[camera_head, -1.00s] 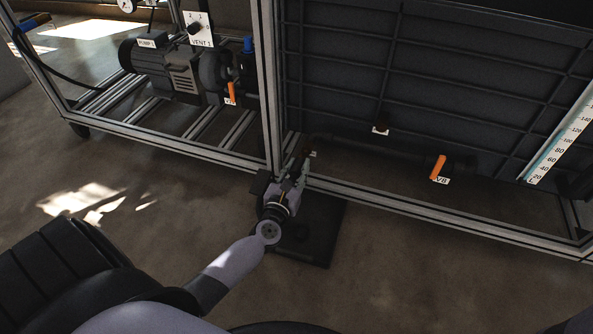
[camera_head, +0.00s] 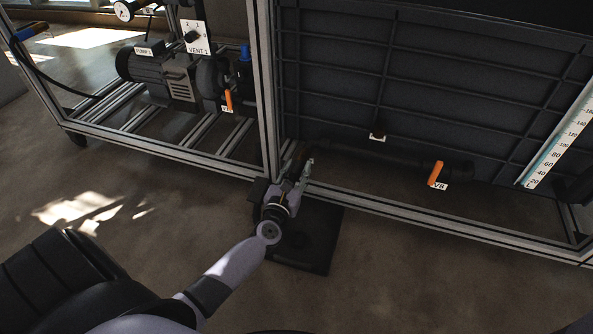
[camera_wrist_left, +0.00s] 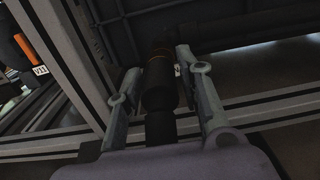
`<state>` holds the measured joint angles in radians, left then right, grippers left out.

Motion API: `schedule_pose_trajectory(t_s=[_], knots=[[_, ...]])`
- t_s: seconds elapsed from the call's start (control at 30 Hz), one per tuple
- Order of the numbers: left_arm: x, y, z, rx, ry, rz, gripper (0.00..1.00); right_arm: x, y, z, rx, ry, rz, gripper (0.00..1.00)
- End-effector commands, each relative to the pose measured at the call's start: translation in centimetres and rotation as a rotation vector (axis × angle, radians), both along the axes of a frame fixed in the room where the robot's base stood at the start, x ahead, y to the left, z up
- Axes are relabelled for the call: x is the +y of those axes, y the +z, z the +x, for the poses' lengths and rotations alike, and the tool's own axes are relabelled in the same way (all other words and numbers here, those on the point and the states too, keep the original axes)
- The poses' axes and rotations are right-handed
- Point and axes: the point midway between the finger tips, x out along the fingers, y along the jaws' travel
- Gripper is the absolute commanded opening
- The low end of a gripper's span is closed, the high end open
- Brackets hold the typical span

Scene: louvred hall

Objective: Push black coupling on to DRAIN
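The black coupling (camera_wrist_left: 158,88) is a dark cylinder between the two grey fingers of my left gripper (camera_wrist_left: 157,78) in the left wrist view. The fingers lie along its two sides and appear closed on it. A thinner black part runs from it back towards the palm. A dark stub with a brownish-orange band (camera_wrist_left: 161,52) is at its far end; I cannot tell whether they touch or how far one is over the other. In the head view my left gripper (camera_head: 298,172) is low at the frame post, hiding most of the coupling. No DRAIN lettering is readable. My right gripper is not in view.
An aluminium frame rail (camera_head: 440,220) and upright post (camera_head: 265,90) are close to the gripper. A black plate (camera_head: 315,240) lies on the floor below it. An orange valve handle (camera_head: 436,173) is to the right. A pump (camera_head: 160,75) stands left. The front floor is open.

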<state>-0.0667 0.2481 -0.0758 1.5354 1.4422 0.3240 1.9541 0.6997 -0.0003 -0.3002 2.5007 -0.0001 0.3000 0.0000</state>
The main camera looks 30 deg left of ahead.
Motion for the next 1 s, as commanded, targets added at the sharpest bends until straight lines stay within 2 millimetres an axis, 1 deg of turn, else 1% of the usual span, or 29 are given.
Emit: schedule_pose_trajectory(t_s=[0.03,0.17,0.47,0.57,0.7,1.0], knots=[[-0.4,-0.1,0.1,-0.004,0.001,-0.011,0.39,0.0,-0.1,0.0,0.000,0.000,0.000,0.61],[-0.4,-0.1,0.1,-0.003,0.001,-0.012,0.48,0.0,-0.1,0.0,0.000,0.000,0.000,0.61],[-0.4,-0.2,0.0,-0.001,0.001,-0.012,0.48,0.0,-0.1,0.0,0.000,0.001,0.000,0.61],[-0.6,-0.3,-0.8,0.002,0.001,-0.012,0.48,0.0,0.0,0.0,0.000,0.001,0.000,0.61],[-1.1,-0.5,-2.7,0.007,-0.001,-0.012,0.48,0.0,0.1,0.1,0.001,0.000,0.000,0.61],[-2.1,-0.7,-6.1,0.007,-0.004,-0.013,0.48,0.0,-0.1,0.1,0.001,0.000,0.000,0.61]])
